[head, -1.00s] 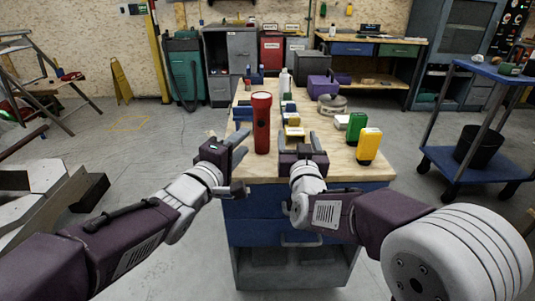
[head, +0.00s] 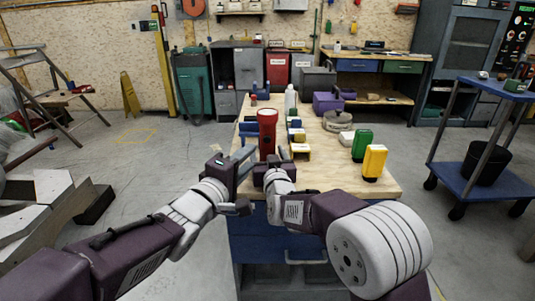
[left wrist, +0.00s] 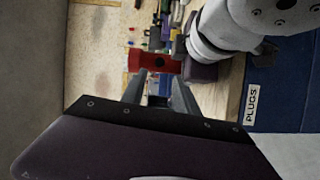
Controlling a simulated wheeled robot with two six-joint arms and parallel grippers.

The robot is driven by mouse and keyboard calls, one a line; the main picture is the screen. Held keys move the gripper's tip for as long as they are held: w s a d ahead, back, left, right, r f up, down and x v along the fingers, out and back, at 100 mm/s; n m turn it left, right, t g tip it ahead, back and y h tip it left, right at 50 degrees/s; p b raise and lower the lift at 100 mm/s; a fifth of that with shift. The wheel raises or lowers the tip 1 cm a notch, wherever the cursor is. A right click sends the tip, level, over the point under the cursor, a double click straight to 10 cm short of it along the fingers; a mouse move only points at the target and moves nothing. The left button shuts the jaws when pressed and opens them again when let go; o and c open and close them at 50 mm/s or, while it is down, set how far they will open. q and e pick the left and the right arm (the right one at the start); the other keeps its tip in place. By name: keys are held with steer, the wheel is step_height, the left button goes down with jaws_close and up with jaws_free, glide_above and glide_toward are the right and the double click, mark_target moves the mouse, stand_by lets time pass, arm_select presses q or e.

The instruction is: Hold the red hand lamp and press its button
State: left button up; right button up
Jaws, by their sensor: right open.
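The red hand lamp (head: 267,128) stands upright near the front edge of the wooden worktop, its wide head at the top. In the left wrist view the lamp (left wrist: 150,63) appears sideways, beyond my fingertips. My left gripper (head: 246,178) is open and empty, just left of and in front of the lamp. Its two fingers (left wrist: 155,80) show apart in the left wrist view. My right gripper (head: 270,172) is open, close in front of the lamp's lower part, partly hiding its base. I cannot tell whether it touches the lamp.
A green container (head: 361,145) and a yellow container (head: 374,162) stand right of the lamp. Small yellow and blue blocks (head: 297,137), a white bottle (head: 290,100) and a purple box (head: 327,102) stand further back. The worktop's front right is clear.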

steer(key=shift+w, duration=0.2)
steer(key=c, duration=1.3)
arm_select(q)
steer(key=shift+c, duration=1.2)
arm_select(e)
jaws_close()
arm_select(q)
jaws_close()
stand_by(0.9)
